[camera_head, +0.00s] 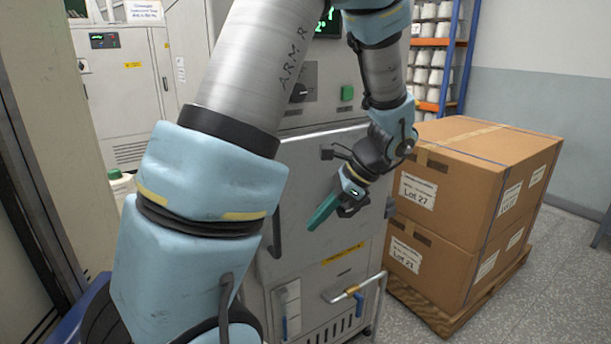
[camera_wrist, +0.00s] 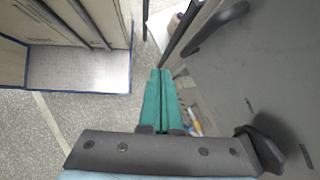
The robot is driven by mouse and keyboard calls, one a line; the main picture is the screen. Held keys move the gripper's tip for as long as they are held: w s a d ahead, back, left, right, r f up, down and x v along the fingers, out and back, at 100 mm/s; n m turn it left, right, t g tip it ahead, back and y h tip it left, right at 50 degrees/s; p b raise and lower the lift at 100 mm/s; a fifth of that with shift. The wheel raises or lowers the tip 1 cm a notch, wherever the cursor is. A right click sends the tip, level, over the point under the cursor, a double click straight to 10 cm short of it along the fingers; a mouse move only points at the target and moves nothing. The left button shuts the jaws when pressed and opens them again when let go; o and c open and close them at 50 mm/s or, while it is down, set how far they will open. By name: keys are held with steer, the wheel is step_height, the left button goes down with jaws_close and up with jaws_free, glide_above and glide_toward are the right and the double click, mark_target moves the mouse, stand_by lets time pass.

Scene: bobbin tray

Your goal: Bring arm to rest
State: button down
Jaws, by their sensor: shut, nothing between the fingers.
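My gripper (camera_head: 323,212) hangs at the end of my bent arm, in front of a grey machine cabinet, and points down and to the left in the head view. Its green fingers are shut against each other with nothing between them. In the wrist view the closed green fingertips (camera_wrist: 160,72) point away over the speckled floor. The cabinet's grey face fills the right side of that view, and the fingers look close to it; I cannot tell whether they touch.
Stacked cardboard boxes (camera_head: 490,165) stand on a wooden pallet (camera_head: 450,318) to the right. The grey cabinet (camera_head: 350,255) has a handle (camera_head: 352,290) sticking out low down. A rack of white bobbins (camera_head: 432,55) stands behind. Floor (camera_head: 565,270) at the right is clear.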

steer(key=s+a+n+h, duration=0.2)
steer(key=a+n, duration=0.3)
steer(key=n, duration=0.3)
steer(key=s+a+n+h, duration=0.2)
steer(key=a+n+h, duration=0.3)
steer(key=n, duration=0.4)
steer(key=shift+s+a+t, duration=0.3)
steer(key=shift+a, duration=0.35)
